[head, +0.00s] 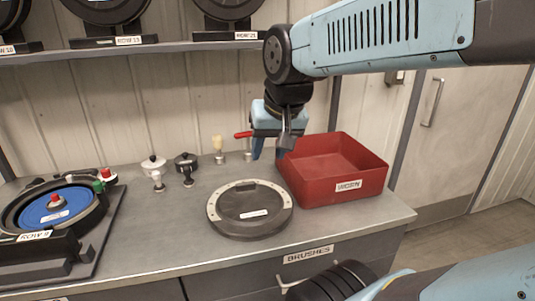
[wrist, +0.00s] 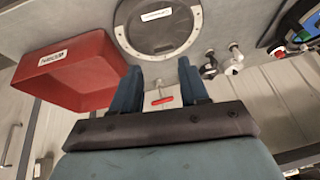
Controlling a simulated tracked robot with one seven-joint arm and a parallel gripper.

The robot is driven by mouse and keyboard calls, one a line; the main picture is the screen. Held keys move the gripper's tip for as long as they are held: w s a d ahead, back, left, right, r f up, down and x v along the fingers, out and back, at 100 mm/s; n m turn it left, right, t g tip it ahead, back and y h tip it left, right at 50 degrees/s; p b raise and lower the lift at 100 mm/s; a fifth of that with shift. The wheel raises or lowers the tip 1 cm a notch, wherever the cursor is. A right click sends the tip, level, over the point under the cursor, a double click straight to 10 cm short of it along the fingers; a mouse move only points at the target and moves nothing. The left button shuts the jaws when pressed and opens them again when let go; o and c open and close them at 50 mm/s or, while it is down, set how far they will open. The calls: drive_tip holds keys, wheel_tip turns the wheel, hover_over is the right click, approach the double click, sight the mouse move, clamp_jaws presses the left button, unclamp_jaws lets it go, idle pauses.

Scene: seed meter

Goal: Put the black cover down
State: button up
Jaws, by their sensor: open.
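The black cover (head: 248,201) is a round dark disc with a pale dotted ring and a white label. It lies flat on the grey bench top, left of the red bin, and shows at the top of the wrist view (wrist: 150,38). My gripper (head: 270,150) is above the back of the bench, behind the cover and beside the bin. Its two blue fingers (wrist: 160,88) are apart with nothing held between them. The cover is clear of the fingers.
The red bin (head: 302,188) stands close on the right. A small red-handled item (wrist: 162,101) shows between the fingers. Several small knobs and a brush (head: 218,148) stand at the back. The meter with a blue disc (head: 40,214) is at left.

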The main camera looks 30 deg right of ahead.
drive_tip(key=s+n, duration=0.2)
drive_tip(key=shift+s+a+f+n+t, duration=0.1)
drive_tip(key=shift+s+a+n+t, duration=0.15)
drive_tip(key=shift+s+n+t, duration=0.1)
